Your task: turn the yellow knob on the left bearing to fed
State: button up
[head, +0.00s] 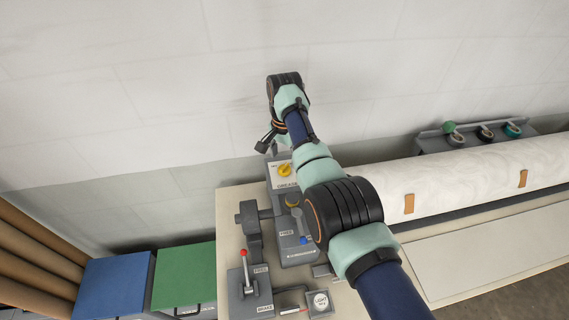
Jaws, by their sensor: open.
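The yellow knob (285,169) sits on a grey box with a pale face (288,184) that carries a partly hidden label reading like "GREASE". The label words for its positions are too small or covered to read, so I cannot tell its setting. My gripper (268,145) is at the end of my arm, just above and left of the knob, apart from it as far as I can see. It is open and empty. My wrist and forearm cover the area right of the knob.
A blue-tipped lever (302,239) and a red-topped lever (244,254) stand below the knob. A large white roll (455,181) lies at the right. Green (186,277) and blue (116,284) boxes stand at lower left. A rack with rings (478,133) is at the back right.

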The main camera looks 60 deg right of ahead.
aim_at(284, 166)
notch_tip(284, 166, up, 8)
jog(key=shift+f, duration=0.1)
dwell(0.6)
